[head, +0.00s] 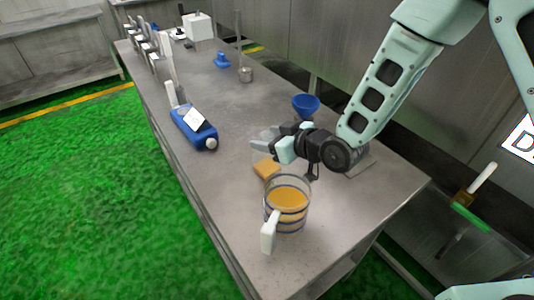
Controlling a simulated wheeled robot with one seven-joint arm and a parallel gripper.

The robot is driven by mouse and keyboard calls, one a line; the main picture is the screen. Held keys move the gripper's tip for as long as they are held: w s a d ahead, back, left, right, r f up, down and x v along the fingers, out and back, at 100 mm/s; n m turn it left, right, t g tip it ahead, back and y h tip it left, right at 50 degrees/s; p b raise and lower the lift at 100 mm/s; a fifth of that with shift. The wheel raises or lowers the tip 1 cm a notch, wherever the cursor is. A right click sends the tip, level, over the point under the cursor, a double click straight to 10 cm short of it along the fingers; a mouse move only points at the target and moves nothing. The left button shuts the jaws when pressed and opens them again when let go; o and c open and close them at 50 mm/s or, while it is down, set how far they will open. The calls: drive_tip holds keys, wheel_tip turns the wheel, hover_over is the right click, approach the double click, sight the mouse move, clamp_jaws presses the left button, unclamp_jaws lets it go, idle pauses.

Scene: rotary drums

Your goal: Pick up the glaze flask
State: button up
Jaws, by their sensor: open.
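A blue bottle (195,128) with a white label and a pale round cap is the thing that looks most like the glaze flask. It lies near the left edge of the steel table, its cap towards the front right. My gripper (262,143) is above the table to the right of the bottle, clearly apart from it. Its jaws point left, are open, and appear to hold nothing. The small, pale fingertips are hard to make out against the table.
The steel table (225,190) also holds a clear jug (287,212) of orange liquid, an orange sponge (266,169) below my gripper, and a blue funnel (306,104) behind it. Further back are a small blue object (222,60) and a white box (198,26). Bare tabletop lies between bottle and gripper.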

drive_tip(key=shift+x, duration=1.35)
drive_tip(key=c, duration=1.2)
clamp_jaws()
drive_tip(key=shift+r, duration=0.15)
